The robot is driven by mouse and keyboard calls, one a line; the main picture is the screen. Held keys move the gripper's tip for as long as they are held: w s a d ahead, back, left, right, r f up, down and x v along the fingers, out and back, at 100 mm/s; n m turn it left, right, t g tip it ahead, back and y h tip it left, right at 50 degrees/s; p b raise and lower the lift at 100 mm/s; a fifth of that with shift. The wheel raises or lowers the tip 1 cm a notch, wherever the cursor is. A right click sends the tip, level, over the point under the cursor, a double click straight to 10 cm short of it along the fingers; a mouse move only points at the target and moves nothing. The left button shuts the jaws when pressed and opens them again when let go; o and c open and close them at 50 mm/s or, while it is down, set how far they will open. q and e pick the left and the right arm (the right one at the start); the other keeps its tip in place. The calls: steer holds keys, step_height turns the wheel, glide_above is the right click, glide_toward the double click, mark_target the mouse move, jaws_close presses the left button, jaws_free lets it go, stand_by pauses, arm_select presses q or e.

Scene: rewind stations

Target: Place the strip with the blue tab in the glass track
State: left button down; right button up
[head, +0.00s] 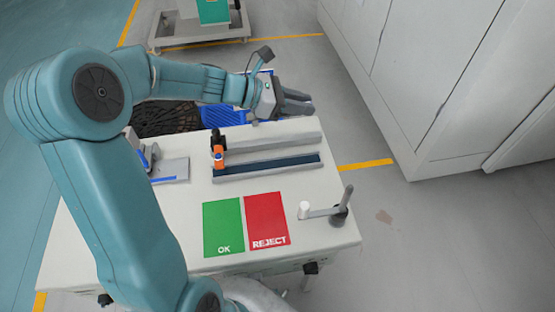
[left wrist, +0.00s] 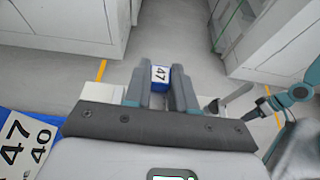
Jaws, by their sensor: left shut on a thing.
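My left gripper (head: 296,101) hangs above the back of the table and points right.
An orange and black clamp-like part (head: 218,157) stands at the track's left end. Green OK (head: 223,228) and red REJECT (head: 266,220) pads lie in front. A crank post (head: 340,213) stands at right. A blue bin (head: 223,116) is behind the table. Grey cabinets stand right.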

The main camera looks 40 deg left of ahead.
arm_select(q)
steer(key=shift+a+r, duration=0.1)
steer(key=shift+r, duration=0.6)
steer(key=b, duration=0.2)
glide_above(294, 162)
step_height(294, 162, down, 14)
steer(key=shift+s+f, duration=0.1)
steer(key=shift+f, duration=0.05)
step_height(294, 162, down, 5)
steer(key=shift+f, duration=0.2)
